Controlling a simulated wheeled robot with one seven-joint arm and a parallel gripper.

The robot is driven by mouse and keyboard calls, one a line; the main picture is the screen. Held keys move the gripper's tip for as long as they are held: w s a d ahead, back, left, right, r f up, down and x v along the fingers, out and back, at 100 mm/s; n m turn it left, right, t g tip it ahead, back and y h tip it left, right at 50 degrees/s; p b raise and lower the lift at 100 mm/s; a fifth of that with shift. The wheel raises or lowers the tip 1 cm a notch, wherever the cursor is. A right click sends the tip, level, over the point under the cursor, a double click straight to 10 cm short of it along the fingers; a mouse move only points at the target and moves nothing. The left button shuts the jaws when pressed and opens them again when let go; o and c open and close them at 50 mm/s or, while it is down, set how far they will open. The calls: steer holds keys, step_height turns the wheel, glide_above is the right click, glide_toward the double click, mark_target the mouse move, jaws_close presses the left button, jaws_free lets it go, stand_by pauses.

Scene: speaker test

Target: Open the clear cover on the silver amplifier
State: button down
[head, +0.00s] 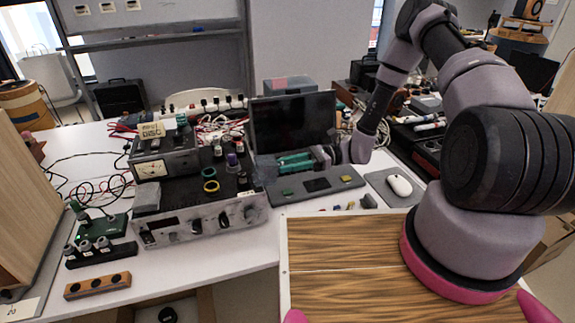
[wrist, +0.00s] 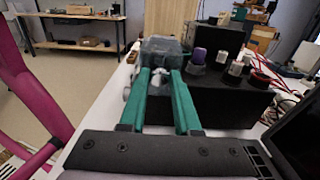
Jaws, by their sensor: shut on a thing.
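The silver amplifier (head: 185,222) sits on the white table, with a silver front panel of knobs and a black top. A pale knob shows between the fingers. The cover looks down over its place; its hinge cannot be made out.
Coloured knobs and rings are beside the cover. A dark laptop (head: 292,122) is close behind my gripper. A white mouse (head: 400,185) lies at right.

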mark_target(281, 162)
steer(key=shift+s+a+r+t+h, duration=0.1)
steer(key=shift+a+r+t+h, duration=0.25)
steer(key=shift+r+h, duration=0.5)
steer(key=shift+s+a+r+t+h, duration=0.15)
steer(key=shift+a+r+h, duration=0.4)
steer(key=shift+h, duration=0.4)
steer(key=shift+r, duration=0.1)
steer(key=c, duration=0.6)
jaws_free()
steer(key=shift+d, duration=0.1)
steer(key=v, duration=1)
steer(key=shift+w+d+r, duration=0.1)
steer(key=shift+d, duration=0.25)
